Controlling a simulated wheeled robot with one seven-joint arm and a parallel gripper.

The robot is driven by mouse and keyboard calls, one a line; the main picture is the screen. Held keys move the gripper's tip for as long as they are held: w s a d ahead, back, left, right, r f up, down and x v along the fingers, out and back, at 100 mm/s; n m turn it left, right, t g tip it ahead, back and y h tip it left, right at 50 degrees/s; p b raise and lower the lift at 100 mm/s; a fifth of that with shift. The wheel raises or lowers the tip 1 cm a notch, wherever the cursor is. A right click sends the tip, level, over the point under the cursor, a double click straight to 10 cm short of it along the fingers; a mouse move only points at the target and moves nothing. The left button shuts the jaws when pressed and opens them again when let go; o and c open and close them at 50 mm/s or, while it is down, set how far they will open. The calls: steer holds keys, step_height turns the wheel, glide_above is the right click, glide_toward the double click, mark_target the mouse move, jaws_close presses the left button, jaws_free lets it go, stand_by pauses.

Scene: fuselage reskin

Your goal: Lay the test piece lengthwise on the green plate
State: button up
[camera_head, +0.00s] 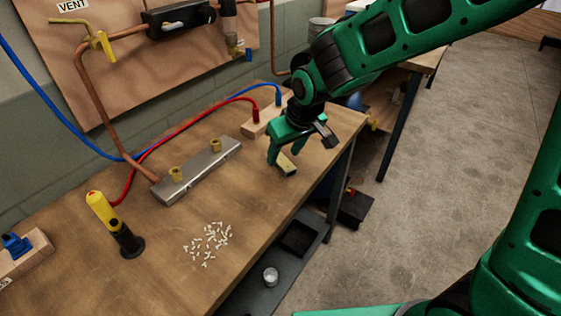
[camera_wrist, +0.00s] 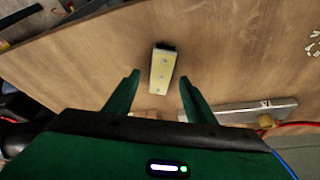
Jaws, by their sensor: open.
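A small pale yellow block (camera_head: 287,166), which looks like the test piece, lies on the wooden bench near its right edge. It has small spots along its top and a dark end, seen in the wrist view (camera_wrist: 162,72). My gripper (camera_head: 284,156) is open just above it and partly covers it in the head view. In the wrist view my open fingers (camera_wrist: 159,78) point toward the block, which shows between and beyond their tips. I cannot tell the height gap. I cannot make out a green plate in either view.
A grey metal bar with brass fittings (camera_head: 193,172) lies left of my gripper. A wooden block with red and blue hoses (camera_head: 262,123) stands behind. White pellets (camera_head: 207,242) and a yellow-black tool (camera_head: 115,224) are nearer. The bench (camera_head: 160,265) is clear between them.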

steer(key=shift+x, duration=1)
steer(key=shift+c, duration=0.6)
steer(key=c, duration=1.1)
steer(key=shift+c, duration=0.2)
